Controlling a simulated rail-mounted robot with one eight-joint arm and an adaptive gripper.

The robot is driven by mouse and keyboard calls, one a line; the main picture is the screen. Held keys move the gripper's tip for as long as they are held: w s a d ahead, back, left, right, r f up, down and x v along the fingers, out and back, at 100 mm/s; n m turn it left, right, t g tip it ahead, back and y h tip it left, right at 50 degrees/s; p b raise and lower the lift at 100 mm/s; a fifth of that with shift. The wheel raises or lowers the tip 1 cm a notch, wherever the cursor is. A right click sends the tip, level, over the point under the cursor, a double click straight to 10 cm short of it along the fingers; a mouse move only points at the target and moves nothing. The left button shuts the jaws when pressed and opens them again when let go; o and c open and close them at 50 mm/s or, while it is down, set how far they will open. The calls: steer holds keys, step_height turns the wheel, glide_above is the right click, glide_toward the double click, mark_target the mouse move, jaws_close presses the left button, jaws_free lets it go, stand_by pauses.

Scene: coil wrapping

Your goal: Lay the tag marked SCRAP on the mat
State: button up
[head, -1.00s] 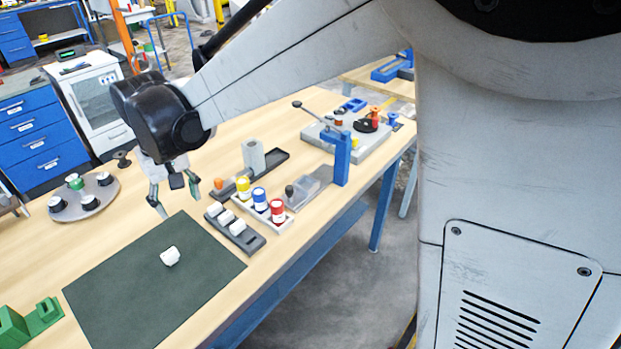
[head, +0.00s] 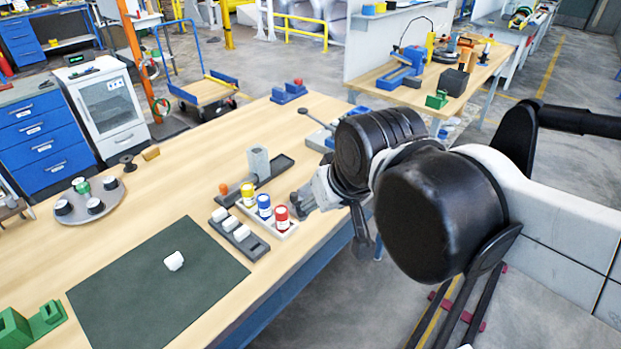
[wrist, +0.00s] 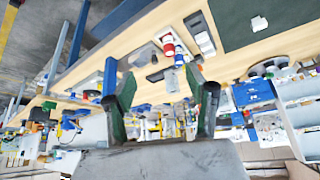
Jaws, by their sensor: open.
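The dark green mat (head: 120,290) lies at the front left of the bench, and its corner shows in the wrist view (wrist: 235,30). One small white piece (head: 174,261), possibly a tag, rests on it; it also shows in the wrist view (wrist: 259,23). Three similar white pieces sit in a dark grey holder (head: 256,249) just right of the mat. No SCRAP marking is readable. My gripper (head: 303,203) is beside the red-capped jar, right of the holder and well away from the mat. In the wrist view its fingers (wrist: 167,88) are apart with nothing between them.
Yellow, blue and red jars (head: 265,206) stand in a pale tray by the holder. A round tray (head: 90,205) with spools is at left; green blocks (head: 30,325) stand left of the mat.

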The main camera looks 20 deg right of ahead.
steer(key=shift+s+d+f+m+t, duration=0.2)
steer(key=shift+s+d+f, duration=0.15)
steer(key=shift+s+d, duration=0.3)
steer(key=shift+s+d+f+m+t, duration=0.1)
steer(key=shift+s+d+f+t, duration=0.15)
steer(key=shift+s+d, duration=0.4)
steer(key=shift+s+a+f, duration=0.1)
steer(key=shift+f, duration=0.05)
step_height(320, 180, down, 3)
steer(key=b, duration=0.3)
steer(key=shift+f, duration=0.1)
